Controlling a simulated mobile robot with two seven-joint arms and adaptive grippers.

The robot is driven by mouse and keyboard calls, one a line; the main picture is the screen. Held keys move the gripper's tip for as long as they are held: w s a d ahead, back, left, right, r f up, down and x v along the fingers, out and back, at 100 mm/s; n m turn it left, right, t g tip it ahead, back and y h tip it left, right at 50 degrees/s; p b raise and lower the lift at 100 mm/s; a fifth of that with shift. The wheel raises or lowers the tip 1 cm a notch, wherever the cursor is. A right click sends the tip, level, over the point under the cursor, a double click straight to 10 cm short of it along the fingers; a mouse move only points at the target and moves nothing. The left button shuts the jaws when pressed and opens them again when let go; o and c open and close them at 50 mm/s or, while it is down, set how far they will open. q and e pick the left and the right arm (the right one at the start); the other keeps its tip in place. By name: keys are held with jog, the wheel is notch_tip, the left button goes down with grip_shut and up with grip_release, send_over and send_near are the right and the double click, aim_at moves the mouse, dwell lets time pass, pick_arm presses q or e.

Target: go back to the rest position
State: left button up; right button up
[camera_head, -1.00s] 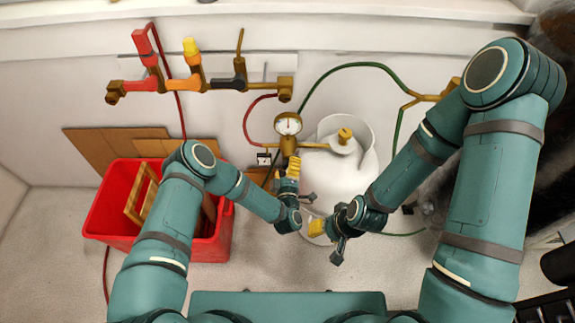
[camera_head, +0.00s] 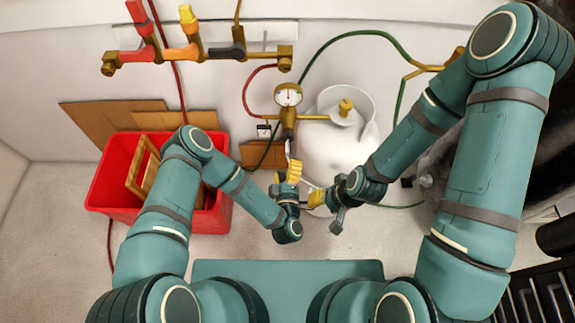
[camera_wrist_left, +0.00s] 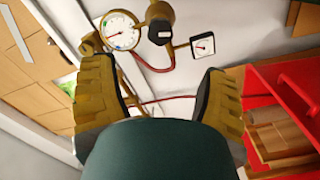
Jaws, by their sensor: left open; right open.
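My left gripper (camera_head: 290,173) is in the middle of the head view, just below the pressure gauge (camera_head: 288,95) and in front of the white gas tank (camera_head: 340,150). In the left wrist view its two yellow fingers (camera_wrist_left: 157,92) stand wide apart with nothing between them. My right gripper (camera_head: 316,198) is a little lower and to the right, pointing left, close to the left one. It holds nothing that I can see. Its fingertips are small and partly hidden.
A red crate (camera_head: 112,183) with wooden pieces stands at the left. Valves on a brass pipe (camera_head: 200,82) run along the wall. A green hose (camera_head: 355,36) and a red hose (camera_head: 247,92) hang around the tank. Floor at the far left is clear.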

dwell(0.3)
pick_arm(q)
jog(key=s+a+r+m+g+h, duration=0.3)
jog(key=s+a+r+m+g, duration=0.1)
jog(key=s+a+m+g, duration=0.6)
jog(key=s+g, duration=0.3)
jog(key=g, duration=0.3)
jog(key=shift+s+r+m+h, duration=0.25)
jog(key=shift+r+m+h, duration=0.1)
jog(key=shift+m+h, duration=0.05)
jog(key=shift+d, duration=0.1)
dwell(2.4)
